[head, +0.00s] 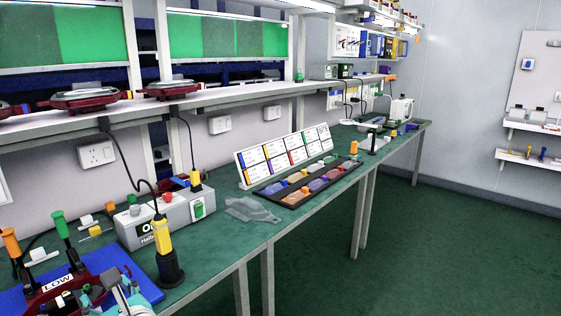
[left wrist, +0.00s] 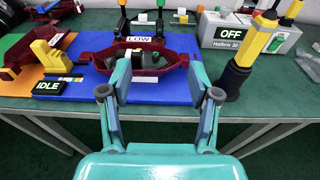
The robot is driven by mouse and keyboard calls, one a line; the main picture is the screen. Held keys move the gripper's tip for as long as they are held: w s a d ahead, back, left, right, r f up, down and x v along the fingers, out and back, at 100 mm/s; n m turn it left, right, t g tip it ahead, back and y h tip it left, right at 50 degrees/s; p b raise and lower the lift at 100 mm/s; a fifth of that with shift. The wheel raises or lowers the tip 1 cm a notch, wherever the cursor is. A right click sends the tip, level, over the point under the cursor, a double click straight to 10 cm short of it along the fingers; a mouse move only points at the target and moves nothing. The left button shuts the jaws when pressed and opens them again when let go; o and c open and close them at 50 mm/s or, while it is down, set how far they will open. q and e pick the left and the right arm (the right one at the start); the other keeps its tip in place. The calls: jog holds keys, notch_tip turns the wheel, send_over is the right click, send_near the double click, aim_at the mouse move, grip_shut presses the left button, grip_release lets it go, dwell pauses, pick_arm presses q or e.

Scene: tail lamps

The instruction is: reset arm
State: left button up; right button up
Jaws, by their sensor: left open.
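My left gripper (left wrist: 166,90) is open and empty in the left wrist view, its two grey-padded teal fingers apart. It hangs in front of a dark red, tray-like fixture (left wrist: 100,64) on a blue mat (left wrist: 76,92). Grey and dark parts lie in the fixture between and beyond the fingertips. In the head view only part of the left gripper (head: 122,296) shows at the bottom left, by the fixture with the LOW label (head: 58,284). My right gripper is in neither view.
A yellow-and-black tool (head: 166,250) stands upright beside the grey box marked OFF (left wrist: 237,34). A yellow part (left wrist: 50,56) and a black IDLE block (left wrist: 47,88) sit on the left. A parts tray (head: 310,186) lies farther along the green bench. The floor (head: 400,250) is clear.

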pick_arm(q)
jog(key=s+d+f+n+g+h, duration=0.2)
jog(key=s+f+g+h, duration=0.15)
jog(key=f, duration=0.55)
jog(key=s+d+f+n+g+h, duration=0.1)
jog(key=s+d+f+g+h, duration=0.2)
jog(key=f, duration=0.6)
jog(key=s+d+f+n+g+h, duration=0.1)
jog(key=s+f+n+g, duration=0.15)
jog(key=s+f, duration=0.45)
jog(key=s+d+f+n+g+h, duration=0.1)
jog(key=s+d+f+n+h, duration=0.35)
jog(key=d+f+n, duration=0.4)
jog(key=s+d+f+n+h, duration=0.3)
jog(key=d+f+n+h, duration=0.2)
jog(key=f+n, duration=0.6)
notch_tip(320, 180, up, 15)
jog(key=n+p, duration=0.3)
jog(key=p, duration=1)
jog(key=shift+w+p, duration=0.3)
jog(key=shift+w, duration=0.1)
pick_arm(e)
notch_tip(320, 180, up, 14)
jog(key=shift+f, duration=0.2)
pick_arm(q)
jog(key=shift+f, duration=0.1)
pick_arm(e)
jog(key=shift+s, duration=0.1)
